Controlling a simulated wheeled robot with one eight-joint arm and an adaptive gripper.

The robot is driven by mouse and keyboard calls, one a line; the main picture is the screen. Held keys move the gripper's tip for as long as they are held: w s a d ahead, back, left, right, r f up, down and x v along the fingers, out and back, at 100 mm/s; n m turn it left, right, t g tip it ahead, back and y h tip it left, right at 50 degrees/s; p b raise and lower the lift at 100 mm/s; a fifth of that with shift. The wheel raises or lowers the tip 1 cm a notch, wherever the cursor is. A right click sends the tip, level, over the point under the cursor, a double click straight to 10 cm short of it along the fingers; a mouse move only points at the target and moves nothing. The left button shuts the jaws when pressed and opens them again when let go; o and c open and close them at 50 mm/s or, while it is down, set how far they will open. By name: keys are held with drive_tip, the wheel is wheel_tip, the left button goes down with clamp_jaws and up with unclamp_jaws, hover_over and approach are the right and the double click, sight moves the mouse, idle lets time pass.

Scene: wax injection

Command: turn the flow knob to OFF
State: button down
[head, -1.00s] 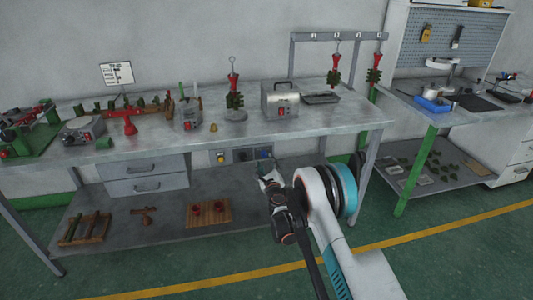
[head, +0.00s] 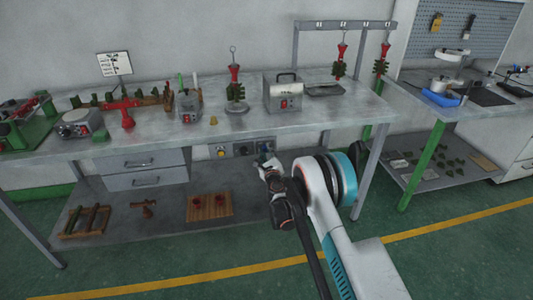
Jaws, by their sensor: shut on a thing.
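A grey control panel (head: 232,153) hangs under the front edge of the metal workbench, right of the drawers. It carries a yellow knob (head: 221,153), a dark knob (head: 243,150) and a blue knob (head: 264,147) in a row. I take the blue one, at the right end, to be the flow knob. My gripper (head: 265,161) is at this right end, shut on the blue knob, with the fingers small and partly hidden by the wrist. The knob's markings and pointer are too small to read.
The workbench top (head: 330,113) above holds a metal box (head: 283,95), a wax tree on a stand (head: 236,92) and red tools. The lower shelf (head: 110,235) carries wooden trays. A bench leg (head: 367,178) stands right of my arm.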

drive_tip(key=n, duration=0.4)
drive_tip(key=shift+f+n, duration=0.1)
drive_tip(key=shift+n, duration=0.2)
drive_tip(key=n, duration=0.4)
drive_tip(key=shift+n, duration=0.3)
drive_tip(key=n, duration=0.4)
drive_tip(key=shift+n+y, duration=0.4)
drive_tip(key=shift+d+n, duration=0.1)
drive_tip(key=shift+n, duration=2.1)
drive_tip(key=c, duration=1.3)
unclamp_jaws()
drive_tip(key=shift+c, duration=0.2)
